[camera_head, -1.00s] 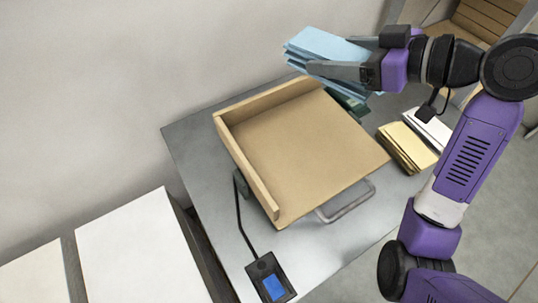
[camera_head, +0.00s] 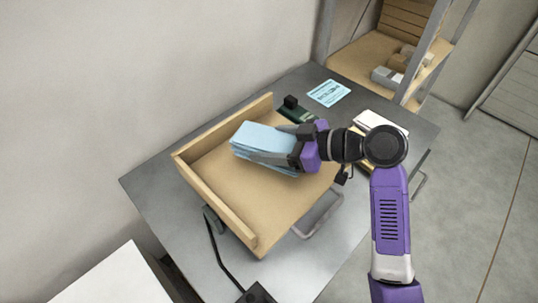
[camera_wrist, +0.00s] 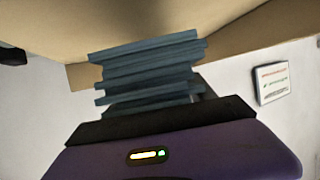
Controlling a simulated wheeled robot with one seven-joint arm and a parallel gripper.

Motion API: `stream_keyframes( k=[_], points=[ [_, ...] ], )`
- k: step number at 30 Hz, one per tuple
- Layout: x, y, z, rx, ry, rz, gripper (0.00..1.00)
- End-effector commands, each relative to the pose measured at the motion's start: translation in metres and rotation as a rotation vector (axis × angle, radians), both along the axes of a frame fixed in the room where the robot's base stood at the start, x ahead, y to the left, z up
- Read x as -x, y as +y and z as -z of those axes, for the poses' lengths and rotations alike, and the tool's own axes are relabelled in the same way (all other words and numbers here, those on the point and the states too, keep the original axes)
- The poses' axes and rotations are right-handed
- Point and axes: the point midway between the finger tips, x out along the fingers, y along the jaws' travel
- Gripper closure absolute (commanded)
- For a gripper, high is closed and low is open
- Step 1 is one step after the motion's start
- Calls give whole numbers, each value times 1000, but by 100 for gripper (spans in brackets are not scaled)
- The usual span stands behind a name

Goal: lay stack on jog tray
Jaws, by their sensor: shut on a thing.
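The stack of light blue sheets (camera_head: 254,138) is in my gripper (camera_head: 278,146), which is shut on its right end in the head view. The stack is over the back part of the jog tray (camera_head: 245,197), a tan wooden tray with raised walls along its left and back sides. I cannot tell whether the stack touches the tray floor. In the wrist view the stack (camera_wrist: 150,72) shows edge-on with slightly uneven layers, and the tray (camera_wrist: 235,30) fills the top.
The tray stands on a grey table (camera_head: 160,185). A printed light blue card (camera_head: 328,93) lies at the table's far corner. A dark green device (camera_head: 296,111) is behind the tray. A white-topped pile (camera_head: 380,122) is to the right, partly behind my arm. Shelves (camera_head: 385,60) stand beyond.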

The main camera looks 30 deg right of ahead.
Motion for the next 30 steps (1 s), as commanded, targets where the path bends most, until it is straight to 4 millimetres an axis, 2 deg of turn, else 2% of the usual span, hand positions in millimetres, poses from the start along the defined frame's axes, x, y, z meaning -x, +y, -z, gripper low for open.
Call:
stream_keyframes(
  k=[12, 25, 26, 28, 30],
  points=[
    [0, 0, 43, -1, -1, 0, 100],
    [0, 0, 49, 0, -2, 1, 100],
    [0, 0, 48, 0, 0, 0, 31],
    [0, 0, 48, 0, 0, 0, 17],
    [0, 0, 48, 0, 0, 0, 15]
  ],
)
